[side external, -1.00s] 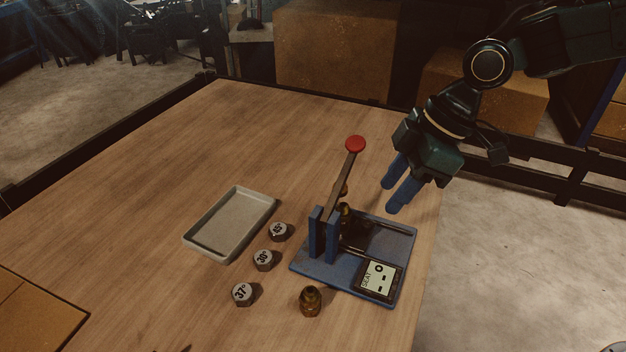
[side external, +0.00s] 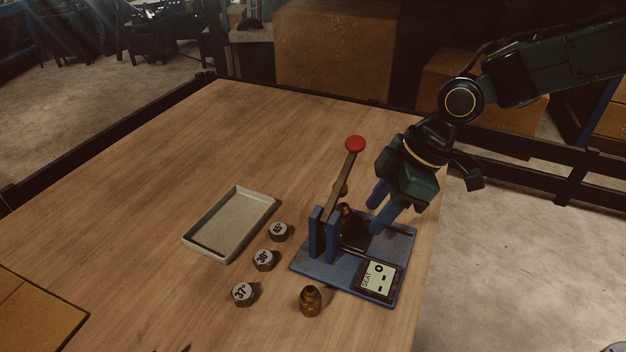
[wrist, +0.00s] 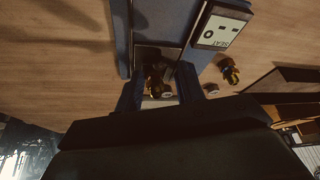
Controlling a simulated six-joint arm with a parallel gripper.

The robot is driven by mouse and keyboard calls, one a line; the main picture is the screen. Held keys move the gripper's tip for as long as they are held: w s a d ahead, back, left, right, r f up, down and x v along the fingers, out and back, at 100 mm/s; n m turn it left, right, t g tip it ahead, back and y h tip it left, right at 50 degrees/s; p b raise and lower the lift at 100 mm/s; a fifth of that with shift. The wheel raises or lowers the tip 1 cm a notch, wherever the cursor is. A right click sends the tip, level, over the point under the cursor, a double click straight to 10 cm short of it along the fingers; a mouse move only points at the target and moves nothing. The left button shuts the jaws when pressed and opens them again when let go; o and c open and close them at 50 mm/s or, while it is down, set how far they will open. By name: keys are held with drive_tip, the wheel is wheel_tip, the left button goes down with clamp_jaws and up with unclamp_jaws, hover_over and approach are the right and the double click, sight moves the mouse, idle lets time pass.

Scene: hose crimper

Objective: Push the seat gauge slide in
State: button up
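The hose crimper (side external: 345,268) stands near the table's right edge, with a blue base, two blue uprights, and a lever with a red knob (side external: 355,144). A panel marked SEAT (side external: 378,278) sits on its front right corner; the wrist view also shows this panel (wrist: 222,29). A brass part (side external: 346,210) is in the crimper behind the uprights. A slim dark rod lies along the base's back right; I cannot tell whether it is the seat gauge slide. My gripper (side external: 375,216) is above the back of the base, its blue fingers apart and nothing visible between them.
Three hex dies, marked 45 (side external: 278,231), 30 (side external: 263,260) and 37 (side external: 242,294), stand left of the crimper. A loose brass fitting (side external: 311,301) stands in front of it. A grey tray (side external: 190,243) lies further left. The table's far left is clear.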

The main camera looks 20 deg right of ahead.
drive_tip(key=shift+x, duration=1)
drive_tip(key=shift+f, duration=0.1)
clamp_jaws()
